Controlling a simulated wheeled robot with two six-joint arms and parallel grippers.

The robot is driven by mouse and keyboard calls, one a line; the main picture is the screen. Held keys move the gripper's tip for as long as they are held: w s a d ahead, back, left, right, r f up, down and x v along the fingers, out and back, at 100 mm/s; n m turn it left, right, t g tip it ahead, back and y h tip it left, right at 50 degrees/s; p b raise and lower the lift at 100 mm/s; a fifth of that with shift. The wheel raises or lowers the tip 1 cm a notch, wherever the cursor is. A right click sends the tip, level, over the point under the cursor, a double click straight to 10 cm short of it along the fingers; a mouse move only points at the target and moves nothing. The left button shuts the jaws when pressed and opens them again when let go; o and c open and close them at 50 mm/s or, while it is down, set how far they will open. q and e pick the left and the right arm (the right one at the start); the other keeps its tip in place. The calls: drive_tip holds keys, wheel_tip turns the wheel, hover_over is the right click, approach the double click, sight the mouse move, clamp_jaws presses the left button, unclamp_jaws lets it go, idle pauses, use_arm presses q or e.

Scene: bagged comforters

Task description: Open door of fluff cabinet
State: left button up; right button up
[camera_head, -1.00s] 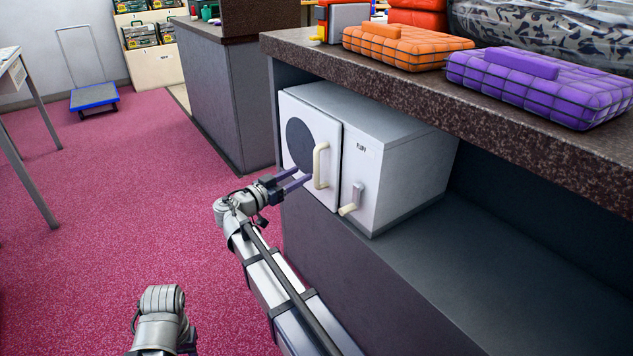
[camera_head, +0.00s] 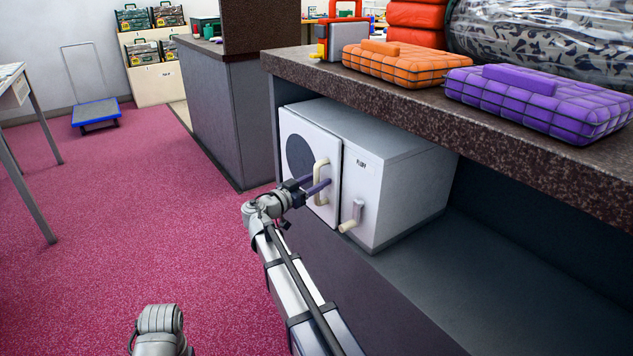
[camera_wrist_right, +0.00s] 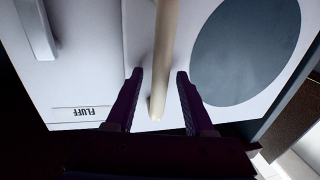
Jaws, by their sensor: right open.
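The fluff cabinet (camera_head: 408,180) is a white box on the shelf under the dark counter. Its door (camera_head: 326,143), with a round dark window, looks shut. A cream vertical handle (camera_head: 318,172) stands on the door's right side; it also shows in the right wrist view (camera_wrist_right: 162,45). My right gripper (camera_head: 323,187) is at this handle. In the right wrist view its open fingers (camera_wrist_right: 158,95) lie on either side of the handle's end, with gaps showing. My left arm shows at the bottom left, but its gripper is out of view.
A grey lever with a cream grip (camera_head: 350,223) is on the front panel right of the door. The speckled counter (camera_head: 420,100) overhangs the cabinet and holds orange (camera_head: 400,65) and purple (camera_head: 535,100) bags.

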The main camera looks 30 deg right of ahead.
drive_tip(key=shift+c, duration=0.3)
clamp_jaws()
idle(1.1)
